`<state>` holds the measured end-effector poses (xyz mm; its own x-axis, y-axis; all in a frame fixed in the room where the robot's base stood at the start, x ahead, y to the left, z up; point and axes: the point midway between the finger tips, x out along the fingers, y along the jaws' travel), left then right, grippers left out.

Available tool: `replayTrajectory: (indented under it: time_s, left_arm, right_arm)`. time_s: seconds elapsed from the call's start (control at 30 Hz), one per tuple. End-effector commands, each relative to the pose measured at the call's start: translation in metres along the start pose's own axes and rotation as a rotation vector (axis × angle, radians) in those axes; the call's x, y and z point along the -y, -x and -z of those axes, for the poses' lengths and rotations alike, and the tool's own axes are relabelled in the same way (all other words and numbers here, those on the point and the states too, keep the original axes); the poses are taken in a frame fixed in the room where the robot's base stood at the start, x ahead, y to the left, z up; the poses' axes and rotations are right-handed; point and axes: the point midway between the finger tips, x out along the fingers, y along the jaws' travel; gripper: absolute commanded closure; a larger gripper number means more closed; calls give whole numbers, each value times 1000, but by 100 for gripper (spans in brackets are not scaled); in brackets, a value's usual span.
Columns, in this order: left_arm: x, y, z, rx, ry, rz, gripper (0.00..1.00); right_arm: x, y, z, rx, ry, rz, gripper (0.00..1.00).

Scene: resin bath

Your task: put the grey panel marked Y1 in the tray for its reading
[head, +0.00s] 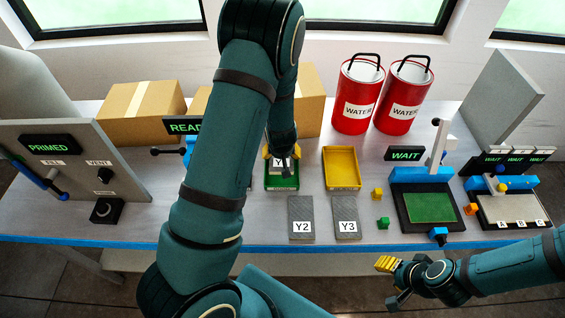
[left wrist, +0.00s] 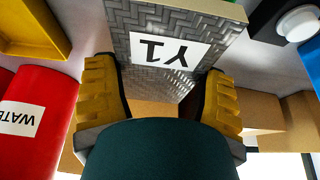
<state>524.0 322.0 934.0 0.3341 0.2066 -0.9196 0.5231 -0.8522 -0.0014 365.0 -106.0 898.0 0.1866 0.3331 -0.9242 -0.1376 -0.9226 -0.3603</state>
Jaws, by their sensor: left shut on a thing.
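My left gripper (head: 282,153) is shut on the grey panel marked Y1. In the left wrist view the woven-textured panel (left wrist: 165,45) stands between the yellow fingers (left wrist: 160,100), its label upside down. In the head view the panel is mostly hidden by my gripper, over the green tray (head: 283,184); I cannot tell whether it touches the tray. The yellow tray (head: 342,168) stands empty to the right. A green display (head: 183,126) shows "READ", its end hidden by my arm. My right gripper (head: 388,278) is off the table's front edge, away from the panels.
Grey panels Y2 (head: 301,217) and Y3 (head: 346,216) lie in front of the trays. A WAIT station (head: 430,205) stands right, a PRIMED panel (head: 80,160) left. Red WATER buckets (head: 357,95) and cardboard boxes (head: 140,112) stand behind.

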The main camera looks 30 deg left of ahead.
Motion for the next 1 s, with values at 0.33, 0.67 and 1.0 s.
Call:
replayTrajectory:
  time_s: [0.33, 0.67, 1.0]
  left_arm:
    - [0, -34, -14, 1, 1, 0, 67]
    - [-1, -37, -16, -1, -1, -2, 68]
    - [-1, -46, -20, -1, 0, -1, 68]
  right_arm:
    - [-2, -8, -1, -1, 0, -2, 53]
    - [-3, -8, -1, -1, 0, -2, 53]
    - [-6, -18, -2, -1, 0, -4, 53]
